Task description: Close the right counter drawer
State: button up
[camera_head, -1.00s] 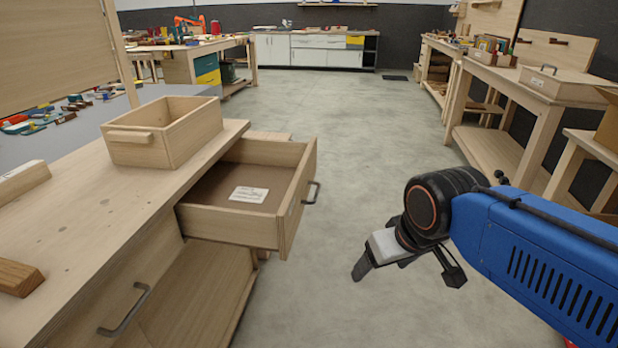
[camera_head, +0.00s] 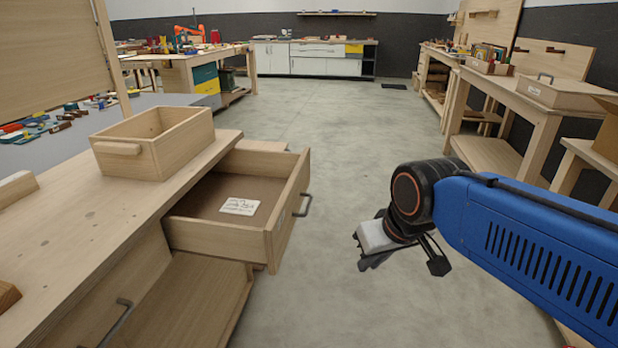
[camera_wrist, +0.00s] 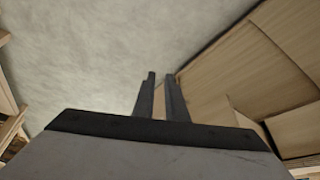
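The right counter drawer (camera_head: 272,247) is pulled well out of the wooden counter (camera_head: 75,240). It holds only a white label on its brown floor, and its grey handle (camera_head: 303,205) is on the front panel. My gripper (camera_head: 405,264) is to the right of the drawer front, over the floor, and touches nothing. In the wrist view, its two dark fingers (camera_wrist: 161,90) stand close together with a narrow empty gap. The wrist view also shows light wooden panels (camera_wrist: 265,65) on the right; I cannot tell which part of the counter they are.
A wooden box (camera_head: 155,155) sits on the counter just above the drawer. Another drawer handle (camera_head: 116,322) is at lower left, with that front flush. Workbenches (camera_head: 540,130) stand along the right. The concrete floor (camera_head: 330,130) between is clear.

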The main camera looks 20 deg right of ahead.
aim_at(239, 156)
jog(key=w+r, duration=0.2)
jog(key=w, duration=0.3)
jog(key=w+d+r+m+y, duration=0.1)
jog(key=w+r, duration=0.1)
jog(key=w, duration=0.4)
jog(key=w+r+m, duration=0.1)
jog(key=w+r, duration=0.1)
jog(key=w, duration=0.4)
jog(key=shift+d+r+t+y, duration=0.3)
jog(key=shift+d+r, duration=0.1)
grip_shut()
jog(key=w+d+r+m+t, duration=0.1)
jog(key=w+d, duration=0.3)
jog(key=w, duration=0.5)
jog(key=w+d+r+m+t, duration=0.15)
jog(key=w+d, duration=0.25)
jog(key=w, duration=0.6)
jog(key=w+a+f, duration=0.5)
jog(key=w+f, duration=0.2)
jog(key=f, duration=0.1)
jog(key=shift+a+g+y, duration=0.15)
jog(key=shift+g+y, duration=0.25)
jog(key=shift+g, duration=0.05)
jog(key=shift+w, duration=0.1)
